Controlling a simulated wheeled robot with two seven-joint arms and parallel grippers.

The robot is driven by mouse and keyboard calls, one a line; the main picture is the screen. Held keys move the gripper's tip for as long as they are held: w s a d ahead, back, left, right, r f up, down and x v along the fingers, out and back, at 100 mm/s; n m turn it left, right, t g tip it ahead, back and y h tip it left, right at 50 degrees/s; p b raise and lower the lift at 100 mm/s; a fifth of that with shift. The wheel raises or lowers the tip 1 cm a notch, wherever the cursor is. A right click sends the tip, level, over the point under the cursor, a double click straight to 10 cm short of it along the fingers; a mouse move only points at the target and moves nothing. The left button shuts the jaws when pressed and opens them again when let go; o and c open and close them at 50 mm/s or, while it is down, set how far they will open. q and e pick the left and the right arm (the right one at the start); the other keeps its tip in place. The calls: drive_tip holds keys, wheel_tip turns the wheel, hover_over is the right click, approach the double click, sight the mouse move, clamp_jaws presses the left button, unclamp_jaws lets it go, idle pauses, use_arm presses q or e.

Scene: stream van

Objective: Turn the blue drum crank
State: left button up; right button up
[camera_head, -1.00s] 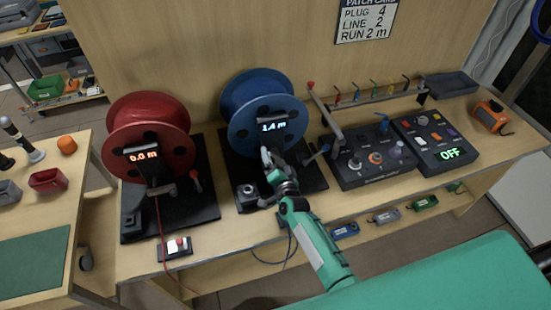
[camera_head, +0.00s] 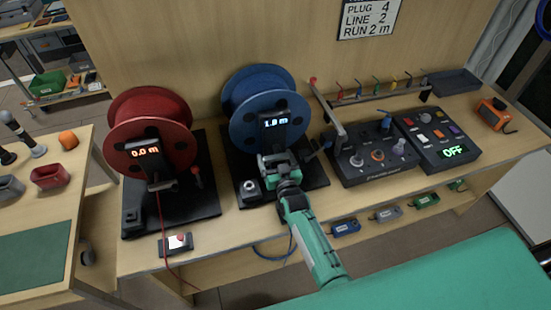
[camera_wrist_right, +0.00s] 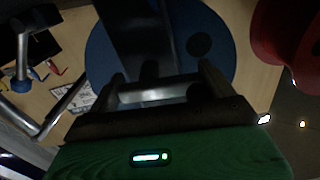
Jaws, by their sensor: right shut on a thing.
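The blue drum (camera_head: 250,95) stands on a black base at the bench's middle, and its display (camera_head: 274,122) reads 1.8 m. It also shows in the right wrist view (camera_wrist_right: 208,62) behind the fingers. My right gripper (camera_head: 272,162) is in front of the drum, just below the display. It is shut on a part of the drum's crank, which is mostly hidden by the gripper in the head view. In the right wrist view the fingers (camera_wrist_right: 160,92) appear dark, with a pale bar between them. My left gripper is not in view.
A red drum (camera_head: 150,120) reading 0.0 m stands to the left, with a small switch box (camera_head: 176,244) in front. To the right are a black control panel (camera_head: 372,160) and a box reading OFF (camera_head: 440,140). A wall sign (camera_head: 368,18) says RUN 2 m.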

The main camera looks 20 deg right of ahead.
drive_tip(key=shift+f+n, duration=0.1)
drive_tip(key=shift+n, duration=0.4)
drive_tip(key=o, duration=0.8)
drive_tip(key=shift+o, duration=0.2)
drive_tip(key=shift+d, duration=0.1)
drive_tip(key=shift+s, duration=0.1)
drive_tip(key=s+b, duration=0.3)
drive_tip(key=s, duration=1)
drive_tip(key=shift+s+d+b, duration=0.2)
drive_tip(key=shift+s+b, duration=0.15)
drive_tip(key=shift+b, duration=0.05)
